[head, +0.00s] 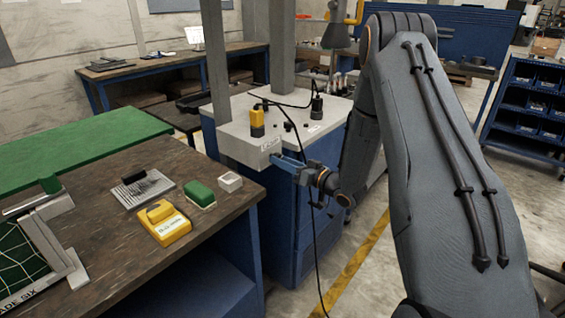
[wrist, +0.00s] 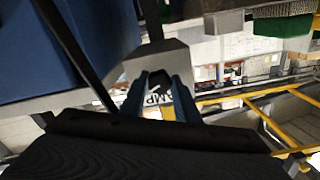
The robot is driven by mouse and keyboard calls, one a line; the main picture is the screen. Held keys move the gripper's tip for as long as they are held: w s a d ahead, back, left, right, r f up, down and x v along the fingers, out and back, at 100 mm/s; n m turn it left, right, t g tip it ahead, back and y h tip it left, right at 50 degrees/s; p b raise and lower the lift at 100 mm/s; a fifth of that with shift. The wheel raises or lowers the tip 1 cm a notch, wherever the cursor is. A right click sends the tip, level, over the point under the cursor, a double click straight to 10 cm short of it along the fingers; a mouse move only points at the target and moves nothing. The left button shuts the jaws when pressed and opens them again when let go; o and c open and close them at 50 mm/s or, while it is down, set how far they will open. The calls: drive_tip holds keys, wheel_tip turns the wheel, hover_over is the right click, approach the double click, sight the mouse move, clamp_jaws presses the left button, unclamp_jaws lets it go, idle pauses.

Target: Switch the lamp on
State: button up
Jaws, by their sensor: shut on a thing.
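A pale grey box with a label that seems to read "LAMP" (head: 262,150) is at the near corner of the white-topped cabinet. The label lettering, partly covered, also shows in the wrist view (wrist: 160,95). My gripper (head: 277,158) is at the box's front face, its blue fingers to the right of the label. In the wrist view my fingers (wrist: 160,92) stand on both sides of the lettering, shut on a part at the front of the lamp box. That part is mostly hidden, so its shape and position cannot be told.
A yellow and black device (head: 257,118) stands on the cabinet, with a black cable (head: 309,190) hanging down its front. A wooden bench (head: 110,180) at left holds a yellow box (head: 168,228) and a green block (head: 200,194). Grey posts rise behind the lamp box.

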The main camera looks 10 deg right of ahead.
drive_tip(key=m, duration=0.4)
drive_tip(key=shift+m, duration=0.4)
idle(0.4)
drive_tip(key=o, duration=1)
drive_tip(key=shift+o, duration=0.2)
drive_tip(key=shift+s, duration=0.1)
drive_tip(key=b+v, duration=0.1)
drive_tip(key=v, duration=0.6)
drive_tip(key=shift+s+d+b, duration=0.2)
drive_tip(key=shift+s+b, duration=0.1)
drive_tip(key=shift+b, duration=0.05)
